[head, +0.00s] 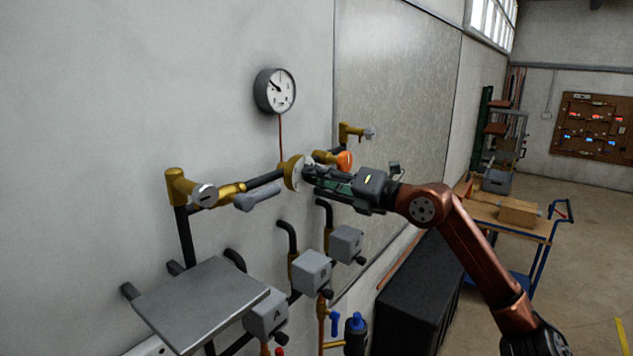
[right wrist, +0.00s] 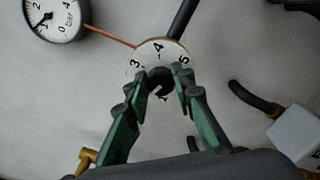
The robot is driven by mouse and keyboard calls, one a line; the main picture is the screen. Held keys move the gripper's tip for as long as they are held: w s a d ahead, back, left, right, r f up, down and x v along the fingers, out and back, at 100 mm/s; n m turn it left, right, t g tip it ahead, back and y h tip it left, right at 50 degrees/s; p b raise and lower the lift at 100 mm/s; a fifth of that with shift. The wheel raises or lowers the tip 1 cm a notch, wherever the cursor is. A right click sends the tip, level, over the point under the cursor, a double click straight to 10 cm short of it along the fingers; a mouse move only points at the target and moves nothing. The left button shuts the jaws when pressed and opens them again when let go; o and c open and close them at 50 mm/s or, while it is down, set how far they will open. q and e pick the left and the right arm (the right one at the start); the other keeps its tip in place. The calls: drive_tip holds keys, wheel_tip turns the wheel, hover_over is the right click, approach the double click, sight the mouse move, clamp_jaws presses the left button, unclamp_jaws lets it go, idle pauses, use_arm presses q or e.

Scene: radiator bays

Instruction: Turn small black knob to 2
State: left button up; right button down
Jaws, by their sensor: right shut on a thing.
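The small black knob (right wrist: 160,78) sits at the centre of a pale round dial (right wrist: 160,48). The dial's numerals 3, 4 and 5 show in the right wrist view; its lower part is mostly hidden behind the fingers. In the head view the dial (head: 293,172) is the brass-rimmed disc on the wall pipe. My right gripper (head: 312,175) reaches it from the right. Its green-sided fingers (right wrist: 162,82) are shut on the knob, one on each side. I cannot make out which numeral the knob points to. My left gripper is not in view.
A pressure gauge (head: 274,91) hangs above the dial. An orange knob (head: 344,161) is close behind my right gripper. Grey boxes (head: 312,272) and a grey shelf plate (head: 200,303) are below. A trolley (head: 512,221) stands right; floor beyond it is open.

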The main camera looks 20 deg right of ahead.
drive_tip(key=shift+f+m, duration=0.1)
drive_tip(key=shift+m, duration=0.7)
drive_tip(key=shift+b, duration=0.3)
drive_tip(key=c, duration=1.7)
unclamp_jaws()
drive_tip(key=shift+o, duration=0.2)
drive_tip(key=v, duration=1.2)
drive_tip(key=shift+d, duration=0.1)
